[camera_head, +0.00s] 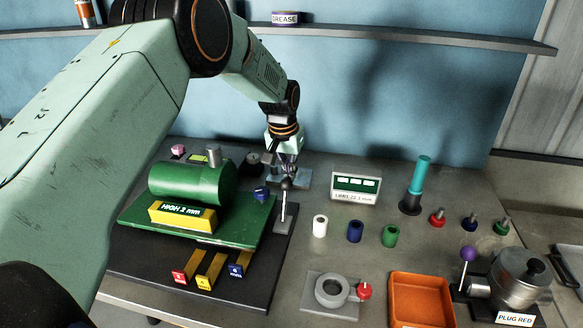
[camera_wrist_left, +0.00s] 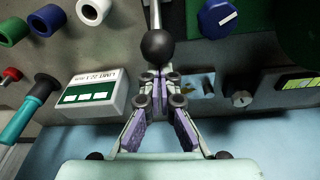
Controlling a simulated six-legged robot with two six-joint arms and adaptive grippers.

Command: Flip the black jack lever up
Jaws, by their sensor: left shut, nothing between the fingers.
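The jack lever is a thin grey rod with a black ball knob (camera_head: 286,184). It stands roughly upright from a grey plate (camera_head: 284,222) at the right edge of the green platform. My left gripper (camera_head: 287,168) is just behind the knob, with its fingers together and nothing between them. In the left wrist view the knob (camera_wrist_left: 158,47) is right by the closed fingertips (camera_wrist_left: 160,76). I cannot tell whether they touch it. The rod runs from the knob to the top edge of that view. The right gripper is not in view.
A green cylinder (camera_head: 190,183) sits on the green platform (camera_head: 240,225), with a blue knob (camera_head: 261,193) near the lever. A limit sign (camera_head: 356,187) stands right of the gripper. White, blue and green sleeves, a grey ring and an orange tray (camera_head: 420,301) lie to the right.

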